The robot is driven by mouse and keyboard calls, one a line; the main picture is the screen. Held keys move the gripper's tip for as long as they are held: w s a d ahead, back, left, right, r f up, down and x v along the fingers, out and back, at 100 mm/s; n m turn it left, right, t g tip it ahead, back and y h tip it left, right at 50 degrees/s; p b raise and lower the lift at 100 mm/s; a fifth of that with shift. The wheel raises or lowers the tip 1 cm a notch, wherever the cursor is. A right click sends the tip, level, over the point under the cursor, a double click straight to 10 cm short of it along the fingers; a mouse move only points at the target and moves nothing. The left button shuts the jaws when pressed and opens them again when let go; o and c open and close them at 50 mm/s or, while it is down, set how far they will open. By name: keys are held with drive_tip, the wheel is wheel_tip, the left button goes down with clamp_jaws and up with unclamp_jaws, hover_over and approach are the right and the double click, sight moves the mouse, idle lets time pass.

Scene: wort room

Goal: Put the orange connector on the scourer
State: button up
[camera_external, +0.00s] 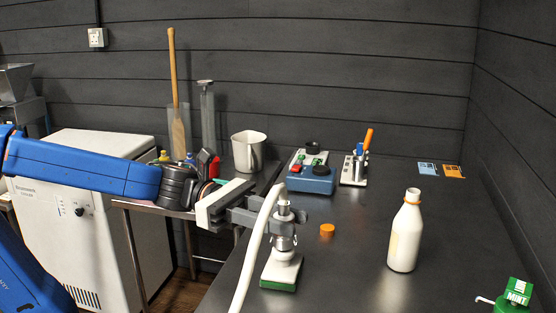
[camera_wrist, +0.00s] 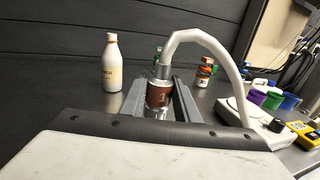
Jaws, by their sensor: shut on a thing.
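My gripper (camera_external: 270,218) is shut on a metal hose connector (camera_external: 284,238) with a white hose (camera_external: 258,245) curving from its top. In the wrist view the connector (camera_wrist: 158,92) stands upright between the fingers (camera_wrist: 157,98) and shows a brown-orange band. A white block with a green bottom layer, the scourer (camera_external: 281,271), lies on the dark table directly below the connector. The connector's lower end meets the scourer's top in the external view; I cannot tell whether they touch. The scourer is hidden in the wrist view.
An orange cap (camera_external: 327,230) lies right of the connector. A white bottle (camera_external: 405,235) stands farther right. A blue-cased device (camera_external: 312,180) and a stand with tools (camera_external: 354,170) are behind. A green mint box (camera_external: 517,293) is at front right.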

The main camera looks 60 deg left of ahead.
drive_tip(key=shift+f, duration=0.2)
drive_tip(key=shift+f, duration=0.1)
drive_tip(key=o, duration=1.1)
drive_tip(key=shift+o, duration=0.2)
drive_tip(key=shift+a, duration=0.15)
drive_tip(key=v, duration=1.1)
drive_tip(key=shift+s+a, duration=0.25)
drive_tip(key=shift+a, duration=0.1)
drive_tip(key=shift+w, duration=0.1)
